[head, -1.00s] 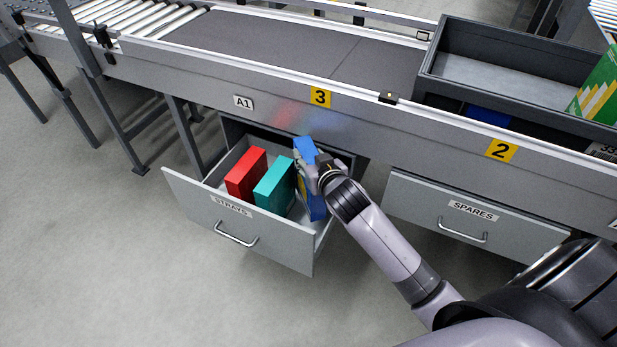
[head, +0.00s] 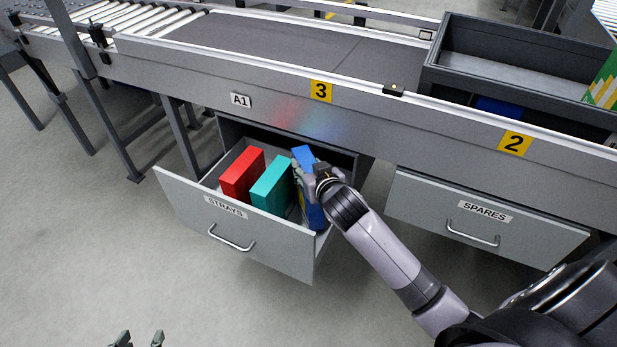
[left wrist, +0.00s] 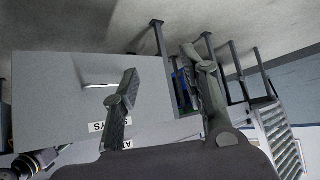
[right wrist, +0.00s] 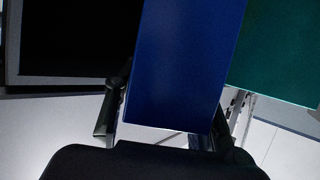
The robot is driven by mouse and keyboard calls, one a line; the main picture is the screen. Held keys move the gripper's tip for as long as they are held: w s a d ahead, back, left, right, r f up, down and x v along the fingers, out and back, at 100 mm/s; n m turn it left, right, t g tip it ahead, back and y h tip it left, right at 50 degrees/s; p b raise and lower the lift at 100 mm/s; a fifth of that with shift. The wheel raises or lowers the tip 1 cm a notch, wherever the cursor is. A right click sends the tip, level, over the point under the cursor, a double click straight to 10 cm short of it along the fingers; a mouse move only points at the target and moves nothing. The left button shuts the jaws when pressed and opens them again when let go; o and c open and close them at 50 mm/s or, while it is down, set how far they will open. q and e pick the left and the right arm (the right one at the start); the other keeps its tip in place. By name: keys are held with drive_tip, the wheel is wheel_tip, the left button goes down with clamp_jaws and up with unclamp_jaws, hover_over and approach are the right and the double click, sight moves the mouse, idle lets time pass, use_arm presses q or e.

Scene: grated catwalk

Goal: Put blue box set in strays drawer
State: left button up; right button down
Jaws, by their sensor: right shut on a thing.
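The blue box set (head: 314,213) stands nearly upright, slightly tilted, at the right end of the open strays drawer (head: 232,227). Its lowest edge is hard to make out. My right gripper (head: 306,176) is shut on its upper part; the box also fills the middle of the right wrist view (right wrist: 185,65). A teal box (head: 272,185) stands just left of it and a red box (head: 242,174) farther left, both in the drawer. My left gripper (head: 140,339) is open and empty at the bottom edge; the left wrist view shows its spread fingers before the drawer front (left wrist: 60,100).
The shut spares drawer (head: 485,220) is to the right. The conveyor (head: 290,50) runs above both drawers. A dark grey bin (head: 520,65) stands on it at the right, with a green box (head: 605,85) in it. The floor before the drawers is clear.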

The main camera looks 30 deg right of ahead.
use_arm(q)
drive_tip(key=w+d+r+t+h+b, duration=0.2)
drive_tip(key=w+r+t, duration=0.4)
drive_tip(key=r, duration=0.4)
drive_tip(key=shift+w+d+t, duration=0.35)
drive_tip(key=shift+d+t, duration=0.15)
drive_tip(key=shift+d, duration=0.1)
use_arm(e)
drive_tip(key=shift+f, duration=0.95)
drive_tip(key=c, duration=1)
unclamp_jaws()
drive_tip(key=shift+f, duration=0.2)
drive_tip(key=shift+c, duration=0.2)
drive_tip(key=shift+r, duration=0.1)
use_arm(q)
drive_tip(key=s+a+f+g+y+p, duration=0.2)
drive_tip(key=s+a+f+g+p, duration=0.1)
drive_tip(key=s+f+g, duration=0.5)
drive_tip(key=shift+s+a+f+g, duration=0.3)
drive_tip(key=shift+s+a+f, duration=0.4)
drive_tip(key=shift+f, duration=1.15)
use_arm(e)
drive_tip(key=v, duration=1.2)
